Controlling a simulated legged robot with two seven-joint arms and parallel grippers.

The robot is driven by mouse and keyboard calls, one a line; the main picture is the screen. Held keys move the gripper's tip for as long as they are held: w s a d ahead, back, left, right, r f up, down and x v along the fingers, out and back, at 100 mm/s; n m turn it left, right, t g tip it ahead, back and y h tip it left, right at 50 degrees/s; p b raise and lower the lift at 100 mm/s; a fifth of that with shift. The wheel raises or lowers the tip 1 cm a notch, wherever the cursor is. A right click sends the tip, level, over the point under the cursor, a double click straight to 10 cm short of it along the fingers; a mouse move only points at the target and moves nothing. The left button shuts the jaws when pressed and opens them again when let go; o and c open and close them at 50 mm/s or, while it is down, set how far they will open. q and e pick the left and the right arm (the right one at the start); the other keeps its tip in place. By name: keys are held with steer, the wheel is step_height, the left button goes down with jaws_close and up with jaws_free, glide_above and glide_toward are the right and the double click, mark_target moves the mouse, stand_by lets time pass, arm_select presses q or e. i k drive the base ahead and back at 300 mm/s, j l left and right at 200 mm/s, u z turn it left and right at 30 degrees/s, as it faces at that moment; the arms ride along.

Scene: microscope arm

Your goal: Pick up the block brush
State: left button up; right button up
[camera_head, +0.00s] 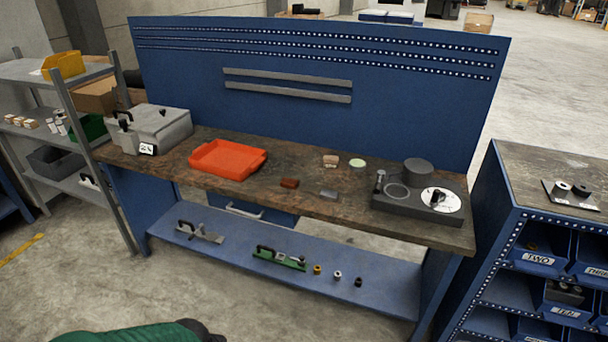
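Several small blocks lie on the worn brown workbench top (250,150). One is a reddish-brown block (289,183) near the front edge. One is a grey block (328,196) to its right, also near the front edge. One is a pale beige-pink block (330,161) further back. They are too small for me to tell surely which is the block brush; bristles cannot be made out. All of them rest on the bench with nothing holding them. Neither my left nor my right gripper is in view.
An orange tray (226,176) lies left of the blocks, beside a grey metal box (160,128). A round pale green-rimmed disc (357,163) and a dark device with a white dial (410,216) are to the right. A blue lower shelf (345,272) holds tools and small parts.

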mark_target(329, 161)
steer(key=i+j+u, duration=0.25)
steer(key=i, duration=0.2)
steer(key=i+u, duration=0.25)
steer(key=i, duration=0.2)
steer(key=i+z, duration=0.1)
steer(key=i, duration=0.35)
steer(key=i+j+z, duration=0.15)
steer(key=i, duration=0.3)
steer(key=i+j+z, duration=0.1)
steer(key=i, duration=0.35)
steer(key=i+j+z, duration=0.15)
steer(key=i, duration=0.3)
